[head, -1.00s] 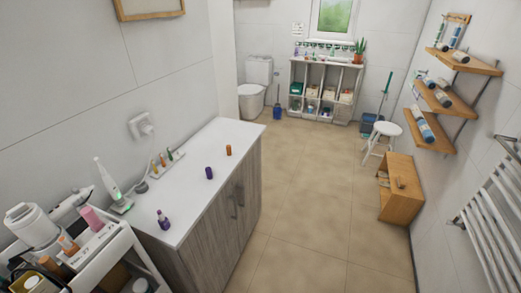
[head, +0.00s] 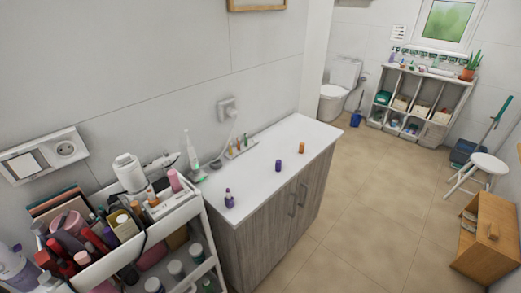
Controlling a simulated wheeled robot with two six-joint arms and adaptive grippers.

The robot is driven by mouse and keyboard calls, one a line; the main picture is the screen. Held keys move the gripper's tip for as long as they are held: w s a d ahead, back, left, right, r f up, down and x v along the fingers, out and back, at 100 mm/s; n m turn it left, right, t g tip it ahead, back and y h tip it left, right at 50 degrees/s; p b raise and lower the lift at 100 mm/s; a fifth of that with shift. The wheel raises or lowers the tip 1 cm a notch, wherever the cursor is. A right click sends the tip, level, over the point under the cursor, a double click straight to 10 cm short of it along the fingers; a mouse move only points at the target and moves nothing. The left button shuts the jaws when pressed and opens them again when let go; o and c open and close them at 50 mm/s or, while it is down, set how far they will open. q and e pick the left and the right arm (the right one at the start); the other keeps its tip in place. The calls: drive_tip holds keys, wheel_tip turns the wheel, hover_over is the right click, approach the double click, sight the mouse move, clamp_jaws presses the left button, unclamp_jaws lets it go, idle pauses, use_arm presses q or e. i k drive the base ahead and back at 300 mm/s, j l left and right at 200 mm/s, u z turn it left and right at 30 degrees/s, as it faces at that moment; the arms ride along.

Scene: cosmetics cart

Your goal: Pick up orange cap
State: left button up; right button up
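A small orange cap (head: 301,147) stands on the white top of the wood-fronted cabinet (head: 270,177), towards its far right end. A purple cap (head: 278,165) stands nearer on the same top. A little rack of small bottles (head: 241,147) lies along the wall, some with orange tops. Neither of my grippers is in view.
A cosmetics cart (head: 207,222) full of bottles and boxes stands left of the cabinet. An electric toothbrush (head: 194,160) stands near the wall. Open tiled floor (head: 370,210) lies right of the cabinet. A wooden stool-like box (head: 487,240) and white stool (head: 485,165) stand at right.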

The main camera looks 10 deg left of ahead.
sight(302, 145)
drive_tip(key=u, duration=1.35)
drive_tip(key=i+l, duration=0.1)
drive_tip(key=l, duration=0.3)
drive_tip(key=i+l, duration=0.1)
drive_tip(key=l, duration=0.3)
drive_tip(key=i+l, duration=0.1)
drive_tip(key=l, duration=0.3)
drive_tip(key=i+l, duration=0.1)
drive_tip(key=l, duration=0.25)
drive_tip(key=i+l, duration=0.1)
drive_tip(key=l, duration=0.3)
drive_tip(key=i+l, duration=0.1)
drive_tip(key=l, duration=0.3)
drive_tip(key=z, duration=0.05)
